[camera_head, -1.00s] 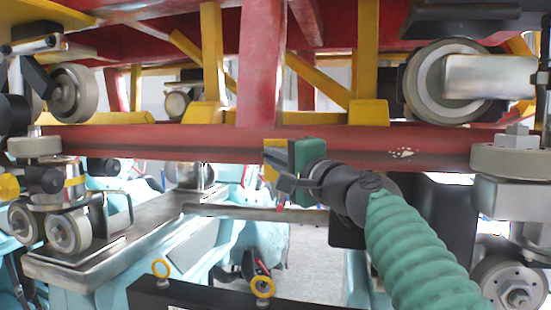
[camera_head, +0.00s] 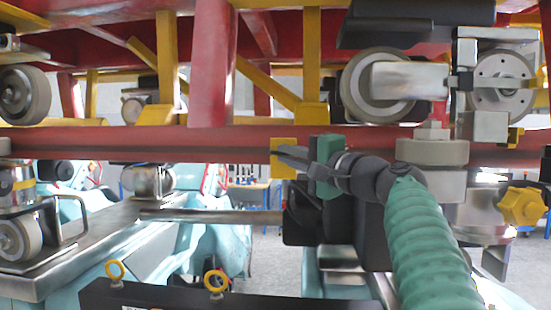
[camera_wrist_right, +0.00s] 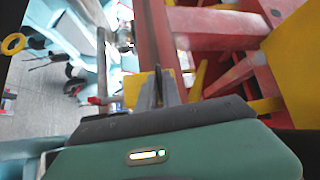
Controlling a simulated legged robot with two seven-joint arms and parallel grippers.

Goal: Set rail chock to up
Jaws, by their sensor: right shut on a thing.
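My right gripper (camera_head: 290,156) reaches in from the lower right on its green ribbed arm, in front of the long red beam. Its dark fingers are closed close together. A yellow plate (camera_head: 283,145) is at the fingertips, against the view of the beam, and seems gripped. In the right wrist view the closed fingers (camera_wrist_right: 158,88) stand upright with yellow plate (camera_wrist_right: 138,86) showing behind them. I cannot tell for certain which part is the rail chock; the fingers hide the contact. My left gripper is not in view.
The red beam (camera_head: 110,146) runs across the view. A steel bar (camera_head: 215,215) and a black block (camera_head: 372,235) lie below the gripper. Wheels (camera_head: 376,88) and a yellow knob (camera_head: 521,206) are to the right. A dark bar with yellow rings (camera_head: 190,297) crosses the front.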

